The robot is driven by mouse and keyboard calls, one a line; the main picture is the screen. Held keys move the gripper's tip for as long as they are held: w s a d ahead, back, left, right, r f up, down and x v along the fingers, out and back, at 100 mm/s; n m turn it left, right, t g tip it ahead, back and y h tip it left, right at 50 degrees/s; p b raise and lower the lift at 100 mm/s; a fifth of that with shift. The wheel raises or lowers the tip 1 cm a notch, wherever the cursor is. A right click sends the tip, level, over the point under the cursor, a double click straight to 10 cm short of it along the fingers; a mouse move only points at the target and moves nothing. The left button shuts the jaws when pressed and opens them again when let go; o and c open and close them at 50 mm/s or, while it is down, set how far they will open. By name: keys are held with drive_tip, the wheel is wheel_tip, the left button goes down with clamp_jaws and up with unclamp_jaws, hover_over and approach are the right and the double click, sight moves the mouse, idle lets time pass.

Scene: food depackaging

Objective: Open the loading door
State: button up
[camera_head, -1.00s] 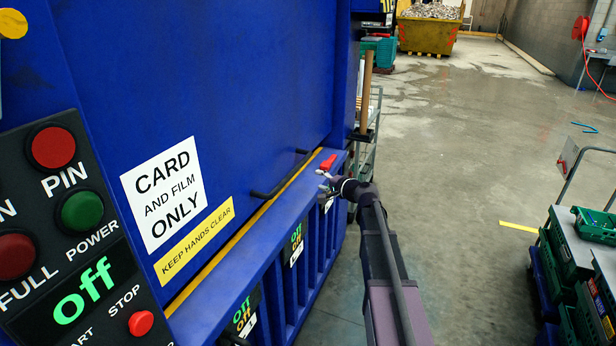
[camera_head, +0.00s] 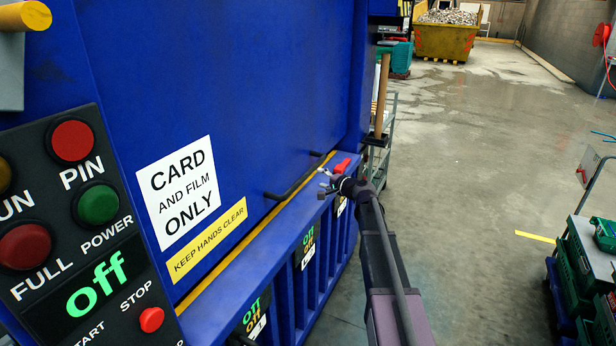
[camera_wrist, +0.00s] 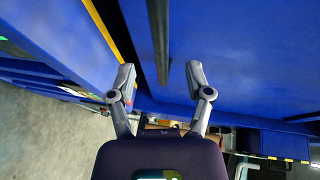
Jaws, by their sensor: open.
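The loading door (camera_head: 235,100) is a large blue panel with a "CARD AND FILM ONLY" label and a yellow strip marked "KEEP HANDS CLEAR". A dark bar handle (camera_head: 290,187) stands out near its lower edge. In the head view my gripper (camera_head: 324,181) is just right of the handle, above the blue ledge. In the wrist view my gripper (camera_wrist: 160,82) is open, one finger on each side of the dark bar (camera_wrist: 161,40). The bar lies between the fingertips in the picture; I cannot tell its depth or any contact. The door looks shut.
A control panel (camera_head: 85,230) with red and green buttons and an "off" display is at near left. A red part (camera_head: 343,165) sits on the ledge beside my gripper. A trolley with green crates (camera_head: 580,262) stands at right. The grey floor between is clear.

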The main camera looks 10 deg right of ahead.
sight(310, 174)
drive_tip(key=b+x, duration=0.1)
drive_tip(key=x, duration=0.7)
drive_tip(key=shift+s, duration=0.1)
clamp_jaws()
